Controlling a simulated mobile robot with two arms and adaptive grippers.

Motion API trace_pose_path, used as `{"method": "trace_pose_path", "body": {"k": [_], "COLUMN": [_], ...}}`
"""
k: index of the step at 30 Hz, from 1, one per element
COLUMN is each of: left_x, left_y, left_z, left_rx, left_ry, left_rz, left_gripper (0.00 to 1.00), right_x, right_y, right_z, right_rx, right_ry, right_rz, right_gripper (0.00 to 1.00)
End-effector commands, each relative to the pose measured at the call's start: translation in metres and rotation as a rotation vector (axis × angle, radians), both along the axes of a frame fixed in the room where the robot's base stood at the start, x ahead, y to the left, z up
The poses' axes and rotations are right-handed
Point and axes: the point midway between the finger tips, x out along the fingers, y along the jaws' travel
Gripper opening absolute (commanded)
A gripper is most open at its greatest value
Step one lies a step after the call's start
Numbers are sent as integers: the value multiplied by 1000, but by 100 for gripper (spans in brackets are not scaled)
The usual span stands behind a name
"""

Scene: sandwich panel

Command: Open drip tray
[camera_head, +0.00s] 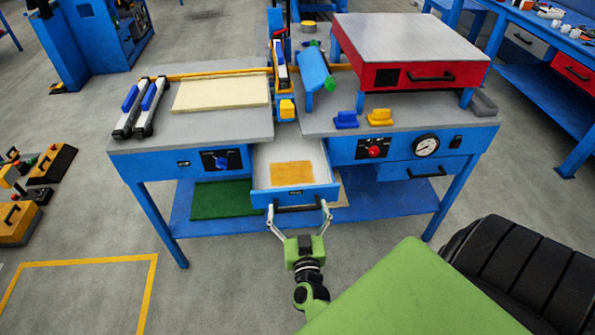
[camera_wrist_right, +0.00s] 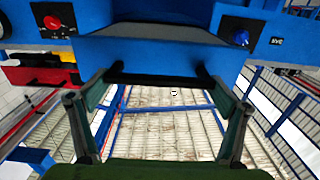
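The drip tray (camera_head: 322,173) is a pale-lined drawer with a blue front in the middle of the blue workbench. It stands pulled out, with an orange-yellow patch on its floor. Its dark bar handle (camera_wrist_right: 158,78) runs across the blue front in the right wrist view. My right gripper (camera_head: 298,208) is at the tray's front, its two fingers spread wide near the two ends of the handle. The right wrist view shows the fingers apart, with no grip on the bar visible; whether they touch it I cannot tell. My left gripper is not in view.
The bench (camera_head: 206,129) carries a cream sheet (camera_head: 222,93), clamps and a red press box (camera_head: 425,75). Panels with knobs flank the tray. A green mat (camera_head: 223,199) lies on the lower shelf. Open floor lies in front; a black and yellow tool set stands left.

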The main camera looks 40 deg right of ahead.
Motion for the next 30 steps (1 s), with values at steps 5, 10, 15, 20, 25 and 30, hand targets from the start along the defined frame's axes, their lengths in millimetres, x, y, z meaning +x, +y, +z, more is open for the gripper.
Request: {"method": "trace_pose_path", "body": {"k": [5,10,15,20,25,30], "left_x": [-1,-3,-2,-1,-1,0], "left_y": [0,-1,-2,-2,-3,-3], "left_z": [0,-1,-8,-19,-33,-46], "left_rx": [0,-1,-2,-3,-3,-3], "left_ry": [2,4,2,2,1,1], "left_rz": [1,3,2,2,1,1], "left_gripper": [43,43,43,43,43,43], "right_x": [0,1,14,39,68,95], "right_y": [1,0,-8,-24,-41,-54], "right_z": [-3,-2,-2,-3,-3,-3], "right_rx": [3,2,0,-1,0,-1], "right_ry": [5,3,-1,-3,-4,-3], "right_rz": [3,1,0,1,0,0], "right_gripper": [100,100,100,100,100,100]}}
